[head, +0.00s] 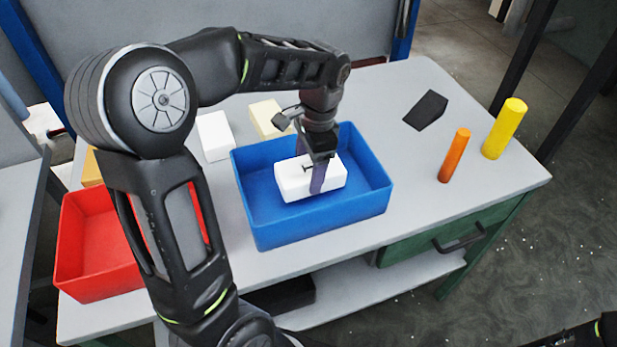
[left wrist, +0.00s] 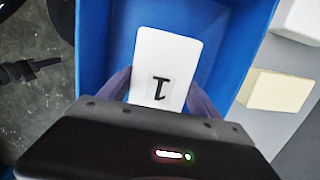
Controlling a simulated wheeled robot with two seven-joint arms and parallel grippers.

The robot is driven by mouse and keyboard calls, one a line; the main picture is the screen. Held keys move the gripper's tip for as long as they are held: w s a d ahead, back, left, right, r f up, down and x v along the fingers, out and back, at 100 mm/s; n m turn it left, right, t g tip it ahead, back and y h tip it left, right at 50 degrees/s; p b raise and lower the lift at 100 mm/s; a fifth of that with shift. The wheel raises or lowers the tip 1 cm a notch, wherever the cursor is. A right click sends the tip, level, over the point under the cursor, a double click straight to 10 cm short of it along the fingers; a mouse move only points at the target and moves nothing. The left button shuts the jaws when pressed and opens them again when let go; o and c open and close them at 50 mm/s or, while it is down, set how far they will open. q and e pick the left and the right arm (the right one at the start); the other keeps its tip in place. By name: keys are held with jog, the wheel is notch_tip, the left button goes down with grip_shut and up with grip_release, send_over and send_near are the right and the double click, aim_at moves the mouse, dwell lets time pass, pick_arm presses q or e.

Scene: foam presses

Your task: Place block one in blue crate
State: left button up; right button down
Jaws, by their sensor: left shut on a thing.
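Block one is a white block (head: 296,181) inside the blue crate (head: 318,231) in the head view. In the left wrist view the white block (left wrist: 165,62) shows a dark "1" on its face, with the blue crate (left wrist: 250,30) around it. My left gripper (head: 318,182) is shut on the block, one finger on its near side; in the wrist view both fingers of the gripper (left wrist: 158,88) flank it. Whether the block touches the crate floor I cannot tell. My right gripper is not visible; only a dark part of me shows at the bottom right.
A red crate (head: 85,276) stands at the left, partly behind my arm. A white block (head: 214,137) and a cream block (head: 266,118) lie behind the blue crate.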

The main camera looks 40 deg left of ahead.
pick_arm(q)
jog(key=shift+f, duration=1.9)
jog(key=shift+f, duration=0.15)
jog(key=o, duration=1.3)
jog(key=shift+o, duration=0.2)
jog(key=r, duration=0.8)
jog(key=w+r, duration=0.1)
jog(key=r, duration=0.3)
jog(key=shift+w+d+r+p, duration=0.1)
jog(key=shift+d+r+p, duration=0.1)
jog(key=shift+d+p, duration=0.2)
